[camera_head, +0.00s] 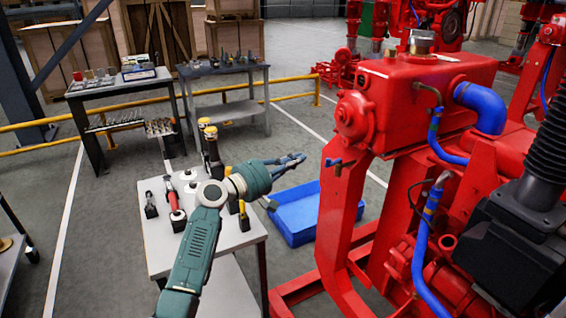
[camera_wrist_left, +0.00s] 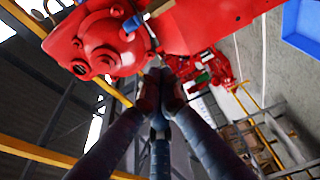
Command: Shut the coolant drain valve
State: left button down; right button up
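A small valve with a blue handle (camera_head: 334,162) sticks out on the left side of the red radiator unit (camera_head: 430,82), below its round red housing. The handle lies roughly level in the head view; the valve body is too small to make out clearly. What looks like the same blue handle shows in the left wrist view (camera_wrist_left: 133,23), above the fingers. My left gripper (camera_head: 302,157) is just left of the valve, apart from it. Its fingers come together at the tips (camera_wrist_left: 160,82) with nothing visible between them. My right gripper is out of view.
A blue tray (camera_head: 283,219) lies on the floor below the valve. A white tool table (camera_head: 230,239) with several tools stands under my left arm. Blue hoses (camera_head: 425,255) and the red frame (camera_head: 338,225) are close right. Yellow rails (camera_head: 292,94) run behind.

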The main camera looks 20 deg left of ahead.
aim_at(334, 162)
pick_arm(q)
jog(key=d, duration=0.1)
jog(key=d+p, duration=0.1)
jog(key=d, duration=0.1)
jog(key=d+p, duration=0.1)
jog(key=shift+w+d, duration=0.35)
